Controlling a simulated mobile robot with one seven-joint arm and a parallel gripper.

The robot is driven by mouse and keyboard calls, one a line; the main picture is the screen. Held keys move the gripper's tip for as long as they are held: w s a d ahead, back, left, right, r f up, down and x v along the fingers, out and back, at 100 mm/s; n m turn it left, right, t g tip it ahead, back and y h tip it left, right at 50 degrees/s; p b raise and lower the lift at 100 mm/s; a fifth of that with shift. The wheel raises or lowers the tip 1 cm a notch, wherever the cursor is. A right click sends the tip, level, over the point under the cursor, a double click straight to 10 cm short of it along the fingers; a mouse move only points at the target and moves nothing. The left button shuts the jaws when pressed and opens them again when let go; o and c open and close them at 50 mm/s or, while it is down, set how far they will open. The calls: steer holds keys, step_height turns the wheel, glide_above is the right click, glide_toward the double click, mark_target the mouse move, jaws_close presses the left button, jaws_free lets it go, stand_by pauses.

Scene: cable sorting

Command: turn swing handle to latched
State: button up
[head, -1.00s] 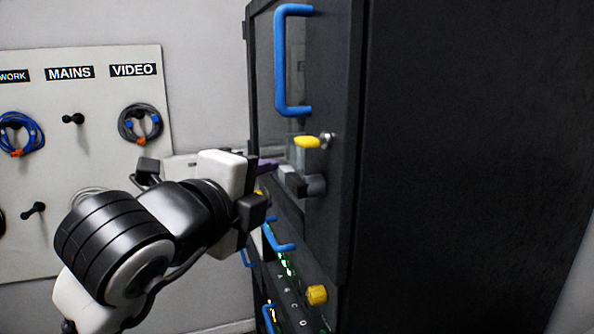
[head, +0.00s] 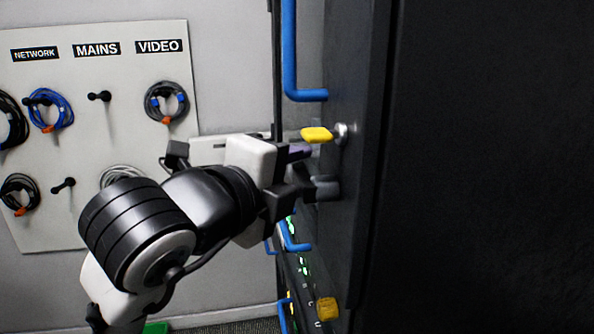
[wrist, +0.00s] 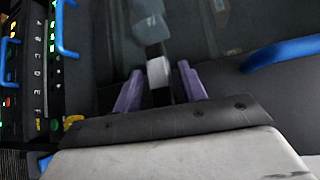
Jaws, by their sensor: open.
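The swing handle (head: 325,187) is a dark grey lever on the front of the black cabinet door, below a yellow key-like piece (head: 317,134) in a silver lock. My gripper (head: 300,152) is at the door front beside the handle, partly covering it. In the wrist view my gripper (wrist: 160,84) has its two purple fingers apart. A dark bar with a pale grey block (wrist: 158,72) lies between them, with a gap on each side. I cannot tell whether the handle is latched.
A blue door pull (head: 290,60) is above the lock. A cable board (head: 95,150) hangs on the left wall. The cabinet's black side (head: 480,170) fills the right.

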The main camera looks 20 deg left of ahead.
steer(key=shift+s, duration=0.1)
jaws_close()
